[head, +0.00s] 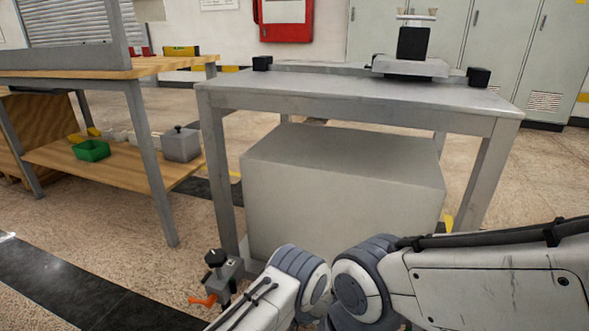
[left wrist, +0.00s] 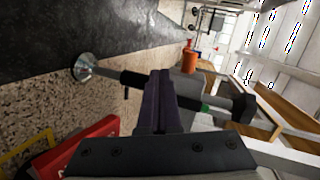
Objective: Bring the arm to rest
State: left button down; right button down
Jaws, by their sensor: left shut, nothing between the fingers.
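My left gripper (left wrist: 160,85) is in the left wrist view, its two dark fingers shut against each other with nothing between them. A rod with a round metal foot (left wrist: 85,68) at one end and a dark knob (left wrist: 243,108) at the other shows beyond the fingers; I cannot tell whether they touch. In the head view, white arm links with grey joints of mine fill the bottom middle and right, and neither gripper shows there.
A grey metal table (head: 360,95) stands ahead with a large grey box (head: 340,180) beneath it. A small grey block with a black knob and orange lever (head: 202,300) is low by its left leg. A wooden workbench (head: 100,74) stands left. Floor between them is open.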

pick_arm(q)
jog(key=s+d+r+m+g+h+p, duration=0.1)
jog(key=s+d+r+h+p, duration=0.15)
jog(key=r, duration=0.65)
jog(key=s+d+r+m+g+h+p, duration=0.15)
jog(key=s+r, duration=0.25)
jog(key=r, duration=0.5)
jog(key=s+d+r+m+g+h+p, duration=0.1)
jog(key=s+d+r+h+p, duration=0.25)
jog(key=r, duration=0.55)
jog(key=s+d+r+m+t+h+p, duration=0.15)
jog(key=s+r+h+p, duration=0.25)
jog(key=s+r, duration=0.45)
jog(key=s+d+r+m+h+p, duration=0.1)
jog(key=s+r+m+h+p, duration=0.25)
jog(key=s+r, duration=0.55)
notch_tip(320, 180, up, 37)
jog(key=p, duration=3.7)
jog(key=shift+s+d+f+n+p, duration=0.15)
jog(key=shift+s+n+p, duration=0.15)
jog(key=shift+s+n, duration=0.1)
